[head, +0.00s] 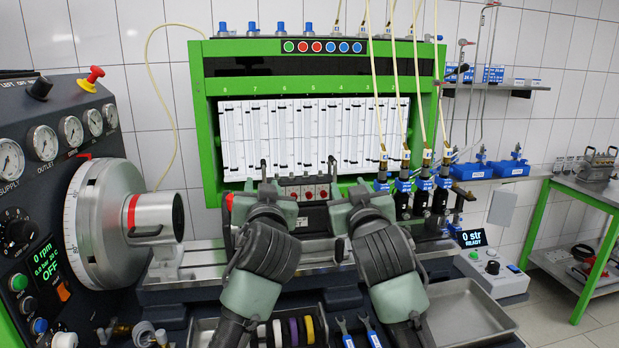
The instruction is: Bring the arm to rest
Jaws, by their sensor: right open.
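My two arms come in from the bottom edge in the head view, side by side and raised in front of the green test bench (200,130). My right gripper (349,178) is open and empty, with its fingers pointing up and away in front of the bench's lower part. My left gripper (266,178) is close to its left, also pointing up and away. The pose of its fingers is hard to make out, and no held object shows in it. Both grippers appear clear of the white gauge panel (310,135) behind them, though the exact distance cannot be told.
A dark control console (60,230) with a large grey dial wheel (85,220) stands close on the left. Blue injectors (403,185) with hoses hang to the right. Metal trays (465,310) and tools lie below. A green-legged side table (590,192) stands far right.

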